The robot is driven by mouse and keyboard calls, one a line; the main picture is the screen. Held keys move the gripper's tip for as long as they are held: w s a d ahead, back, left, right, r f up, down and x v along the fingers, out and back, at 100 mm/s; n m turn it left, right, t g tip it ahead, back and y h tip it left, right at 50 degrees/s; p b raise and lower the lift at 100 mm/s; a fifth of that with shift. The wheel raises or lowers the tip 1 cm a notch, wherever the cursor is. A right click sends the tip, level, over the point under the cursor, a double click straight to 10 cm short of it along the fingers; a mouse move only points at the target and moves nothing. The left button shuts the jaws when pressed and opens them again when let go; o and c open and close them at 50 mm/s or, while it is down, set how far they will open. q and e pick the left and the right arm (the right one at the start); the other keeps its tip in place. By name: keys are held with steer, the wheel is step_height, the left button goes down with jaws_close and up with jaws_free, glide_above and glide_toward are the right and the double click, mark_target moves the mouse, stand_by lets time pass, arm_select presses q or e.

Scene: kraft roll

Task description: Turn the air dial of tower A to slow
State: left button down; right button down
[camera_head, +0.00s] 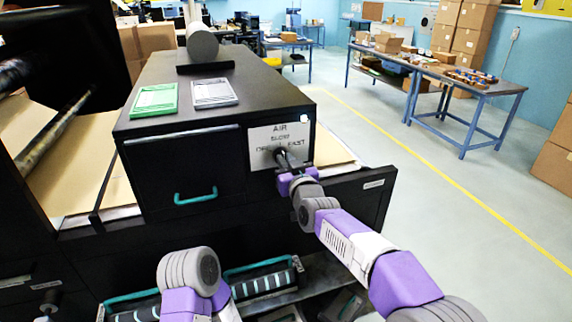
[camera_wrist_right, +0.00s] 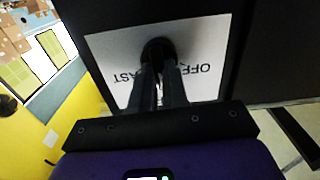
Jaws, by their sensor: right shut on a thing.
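The air dial (camera_head: 281,155) is a dark round knob on a white panel (camera_head: 262,160) marked AIR, SLOW, OFF and FAST, on the front of the black cabinet (camera_head: 230,95). My right gripper (camera_head: 286,162) is at the panel, its fingers shut on the dial. In the right wrist view the dark dial (camera_wrist_right: 158,48) sits between the fingertips, in front of the white panel (camera_wrist_right: 112,48). The fingers hide part of the lettering, and I cannot tell where the dial points. My left arm shows at the bottom of the head view, but its gripper does not.
A drawer with a teal handle (camera_head: 196,197) is left of the panel. Open floor lies to the right, before blue tables (camera_head: 480,88).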

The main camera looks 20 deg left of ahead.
steer(key=shift+m, duration=0.3)
steer(key=c, duration=1.1)
jaws_free()
steer(key=shift+c, duration=0.2)
steer(key=shift+s+d, duration=0.1)
steer(key=v, duration=0.7)
steer(key=shift+s+d, duration=0.1)
